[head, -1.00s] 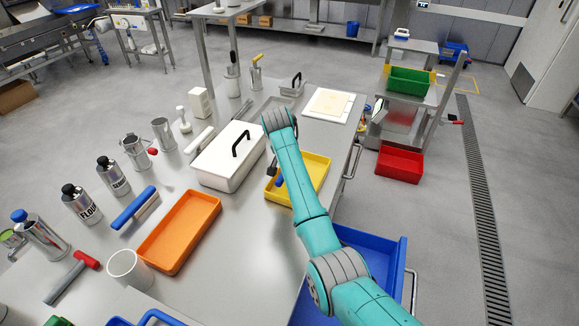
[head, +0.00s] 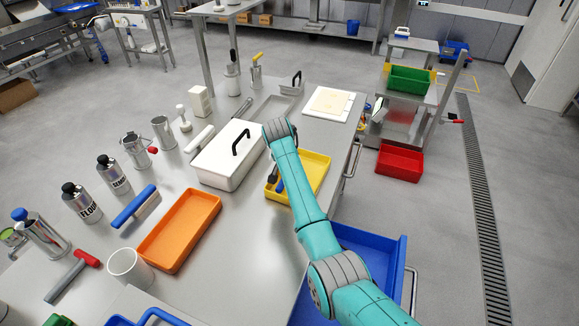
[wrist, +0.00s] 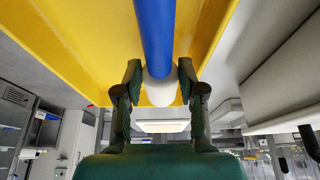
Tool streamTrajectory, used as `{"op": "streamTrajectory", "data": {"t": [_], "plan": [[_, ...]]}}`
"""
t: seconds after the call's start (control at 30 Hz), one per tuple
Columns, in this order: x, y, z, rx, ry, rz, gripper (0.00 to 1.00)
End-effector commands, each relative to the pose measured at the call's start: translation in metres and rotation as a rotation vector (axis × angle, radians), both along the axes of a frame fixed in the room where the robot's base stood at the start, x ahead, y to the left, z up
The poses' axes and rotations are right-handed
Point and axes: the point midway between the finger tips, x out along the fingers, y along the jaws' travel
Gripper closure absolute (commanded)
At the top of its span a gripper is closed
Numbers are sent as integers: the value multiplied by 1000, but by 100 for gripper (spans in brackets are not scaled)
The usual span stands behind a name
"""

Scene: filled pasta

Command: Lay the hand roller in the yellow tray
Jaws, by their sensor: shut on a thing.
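The yellow tray (head: 319,178) lies on the steel table, right of the white lidded box, and its yellow surface fills the upper wrist view (wrist: 80,40). The hand roller (wrist: 155,35) shows as a long blue cylinder with a white rounded part. My gripper (wrist: 160,85) is shut on the roller, one finger on each side near the white part. In the head view my arm hides much of the tray and roller; a bit of blue (head: 280,186) shows inside the tray outline. I cannot tell whether the roller touches the tray floor.
The white box (head: 225,165) with a black handle stands close left of the tray. An orange tray (head: 180,230) lies front left, and a blue bin (head: 365,245) is at the front right. A white board (head: 330,103) lies behind.

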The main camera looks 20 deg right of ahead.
Motion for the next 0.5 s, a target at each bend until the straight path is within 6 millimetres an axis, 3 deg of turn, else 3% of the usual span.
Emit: {"op": "streamTrajectory", "data": {"t": [0.03, 0.1, 0.5], "plan": [[0, 0, 0, 0, 0, 0, 53], [0, 0, 0, 0, 0, 0, 36], [0, 0, 5, 0, -1, 0, 35]]}}
